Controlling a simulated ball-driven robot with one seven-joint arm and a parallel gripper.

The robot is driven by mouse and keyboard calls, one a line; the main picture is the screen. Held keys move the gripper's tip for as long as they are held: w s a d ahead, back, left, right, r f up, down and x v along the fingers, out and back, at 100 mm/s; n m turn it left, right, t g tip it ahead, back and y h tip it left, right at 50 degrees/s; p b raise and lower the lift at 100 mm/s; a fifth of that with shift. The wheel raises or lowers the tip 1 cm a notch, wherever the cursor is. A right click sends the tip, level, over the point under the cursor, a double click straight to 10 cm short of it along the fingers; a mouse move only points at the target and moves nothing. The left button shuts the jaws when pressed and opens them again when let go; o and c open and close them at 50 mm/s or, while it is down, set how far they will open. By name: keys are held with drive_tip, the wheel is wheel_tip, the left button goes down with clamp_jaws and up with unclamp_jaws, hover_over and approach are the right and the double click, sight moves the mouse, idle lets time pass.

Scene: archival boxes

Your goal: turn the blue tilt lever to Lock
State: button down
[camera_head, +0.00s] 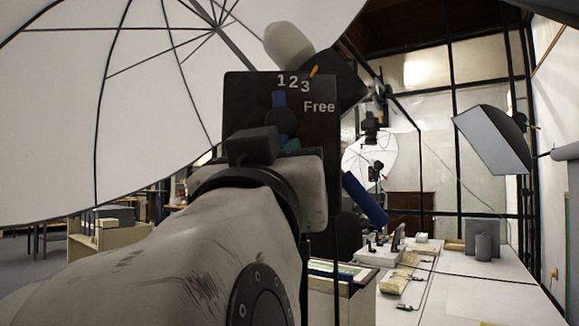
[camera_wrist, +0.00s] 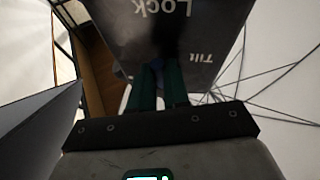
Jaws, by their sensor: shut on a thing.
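A black panel (camera_head: 240,100) faces me in the head view, with white marks 1, 2, 3 and Free. In the wrist view the panel (camera_wrist: 165,25) reads Lock and Tilt upside down. My gripper (camera_wrist: 158,72) has its green fingers on either side of a blue piece at the panel, shut on it. In the head view only a bit of green finger shows; my wrist and arm hide the panel's lower part.
A large white umbrella (camera_head: 60,110) fills the upper left. A thick blue handle (camera_head: 365,199) slants below the panel's right side. A grey softbox (camera_head: 492,139) hangs at right above a white table (camera_head: 480,297) with boxes and small tools.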

drive_tip(key=shift+a+f+m+h, duration=0.1)
drive_tip(key=shift+a+m+h, duration=0.15)
drive_tip(key=shift+m, duration=0.45)
drive_tip(key=c, duration=1.1)
unclamp_jaws()
drive_tip(key=shift+s, duration=0.1)
